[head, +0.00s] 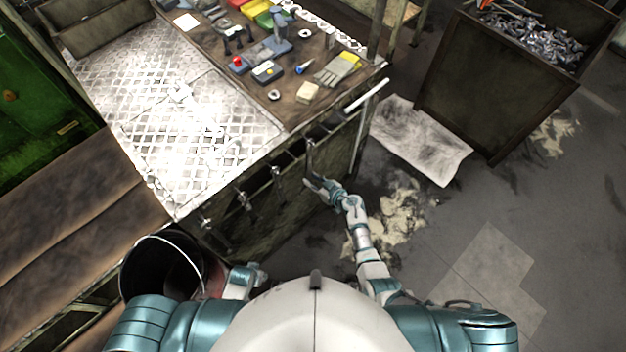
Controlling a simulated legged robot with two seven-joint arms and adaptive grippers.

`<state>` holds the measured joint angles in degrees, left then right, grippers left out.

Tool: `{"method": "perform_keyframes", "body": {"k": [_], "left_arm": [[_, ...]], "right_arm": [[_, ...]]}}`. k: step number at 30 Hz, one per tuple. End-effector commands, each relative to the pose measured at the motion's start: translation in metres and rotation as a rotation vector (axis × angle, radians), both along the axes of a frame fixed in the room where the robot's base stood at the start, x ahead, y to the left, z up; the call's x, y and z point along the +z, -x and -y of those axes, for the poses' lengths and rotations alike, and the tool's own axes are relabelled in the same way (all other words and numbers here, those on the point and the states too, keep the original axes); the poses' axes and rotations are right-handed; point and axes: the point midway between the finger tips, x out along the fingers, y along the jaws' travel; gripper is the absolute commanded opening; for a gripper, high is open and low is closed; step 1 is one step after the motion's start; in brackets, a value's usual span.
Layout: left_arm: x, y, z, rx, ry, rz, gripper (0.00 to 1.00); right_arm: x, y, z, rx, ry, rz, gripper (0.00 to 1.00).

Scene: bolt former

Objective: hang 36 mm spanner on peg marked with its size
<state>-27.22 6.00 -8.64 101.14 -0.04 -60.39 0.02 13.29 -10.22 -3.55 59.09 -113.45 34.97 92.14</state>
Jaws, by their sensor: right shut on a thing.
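Several spanners hang in a row along the bench's near side, among them one at the left (207,222), one in the middle (244,202) and one further right (277,182). My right gripper (314,184) is at the right part of this row, close to the bench side. It is shut on what looks like a spanner (310,158), whose upright shaft shows just above the fingers. Whether that spanner touches a peg cannot be told. Peg marks and spanner sizes are too small to read. My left gripper (258,276) is low beside the bucket, mostly hidden, its jaws unclear.
The bench top (190,130) has bright tread plate and a dark board with tools and blocks. A pale bar (358,100) juts from its right corner. A dark bucket (165,268) stands at lower left.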

Motion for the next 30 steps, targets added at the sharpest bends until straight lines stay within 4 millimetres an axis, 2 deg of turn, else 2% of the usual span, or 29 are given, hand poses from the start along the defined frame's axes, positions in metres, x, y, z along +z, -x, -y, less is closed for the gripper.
{"method": "perform_keyframes", "body": {"k": [2, 3, 6, 19, 23, 30], "left_arm": [[0.000, 0.000, 0.000, 0.000, 0.000, 0.000, 0.40], [0.000, 0.000, 0.000, 0.000, 0.000, 0.000, 0.40], [0.000, 0.000, 0.000, 0.000, 0.000, 0.000, 0.40], [0.000, 0.000, 0.000, 0.000, 0.000, 0.000, 0.40], [0.000, 0.000, 0.000, 0.000, 0.000, 0.000, 0.40], [0.000, 0.000, 0.000, 0.000, 0.000, -0.001, 0.40]], "right_arm": [[0.003, -0.002, -0.001, -0.001, -0.003, 0.004, 0.00], [0.003, -0.002, -0.001, -0.001, -0.003, 0.004, 0.36], [0.002, -0.001, 0.000, -0.001, -0.002, 0.004, 0.61], [0.001, 0.005, 0.006, -0.001, 0.003, 0.000, 0.61], [0.008, 0.017, 0.018, 0.000, 0.004, 0.001, 0.61], [0.028, 0.050, 0.052, -0.001, 0.003, 0.002, 0.61]]}}
